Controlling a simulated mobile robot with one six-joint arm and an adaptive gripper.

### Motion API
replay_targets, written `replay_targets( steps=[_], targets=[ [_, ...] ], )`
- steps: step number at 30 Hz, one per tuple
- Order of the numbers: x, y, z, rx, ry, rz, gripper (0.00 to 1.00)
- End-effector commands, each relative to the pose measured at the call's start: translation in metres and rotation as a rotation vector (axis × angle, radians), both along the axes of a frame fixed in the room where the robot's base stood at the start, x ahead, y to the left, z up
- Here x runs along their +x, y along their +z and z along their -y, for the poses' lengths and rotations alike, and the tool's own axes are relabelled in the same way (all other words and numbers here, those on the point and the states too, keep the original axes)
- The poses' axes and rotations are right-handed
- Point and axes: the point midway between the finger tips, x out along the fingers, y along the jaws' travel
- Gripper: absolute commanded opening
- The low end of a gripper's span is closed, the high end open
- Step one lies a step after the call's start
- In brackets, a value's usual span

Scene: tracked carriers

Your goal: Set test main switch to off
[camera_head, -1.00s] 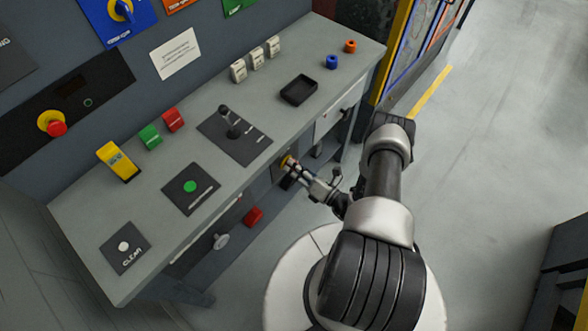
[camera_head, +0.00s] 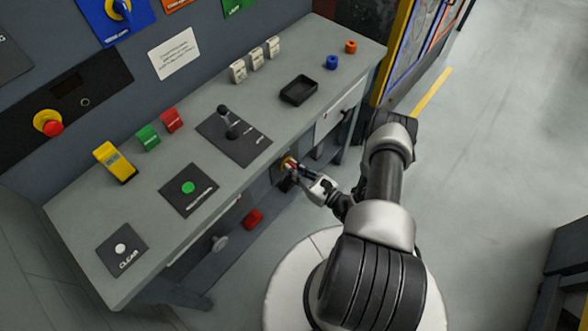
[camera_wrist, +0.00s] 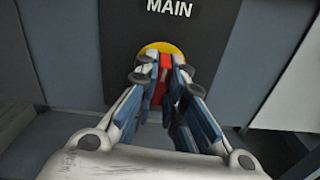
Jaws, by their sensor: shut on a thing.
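The main switch is a red handle (camera_wrist: 162,83) on a round yellow plate (camera_wrist: 150,50), set in a dark panel (camera_wrist: 205,30) marked MAIN. My gripper (camera_wrist: 160,68) is shut on the red handle, with one finger on each side of it. The handle looks roughly upright in the wrist view; its exact angle and any position marks are hidden by the fingers. In the head view my gripper (camera_head: 297,169) reaches the switch below the table's front edge, and the yellow plate (camera_head: 287,162) shows only in part.
The grey table (camera_head: 90,213) stands over the switch, with a lever panel (camera_head: 240,148), a black tray (camera_head: 299,90) and several coloured blocks on top. A red block (camera_head: 253,218) and a round grey knob (camera_head: 219,243) are below the table. Open floor lies to the right.

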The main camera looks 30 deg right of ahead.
Motion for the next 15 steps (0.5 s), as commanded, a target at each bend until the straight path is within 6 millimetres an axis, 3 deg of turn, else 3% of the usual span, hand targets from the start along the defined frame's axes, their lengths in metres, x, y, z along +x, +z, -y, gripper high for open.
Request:
replay_targets(
  steps=[15],
  targets=[
    [0.0004, 0.001, 0.0004, -0.082, 0.0, 0.032, 0.0]
  ],
)
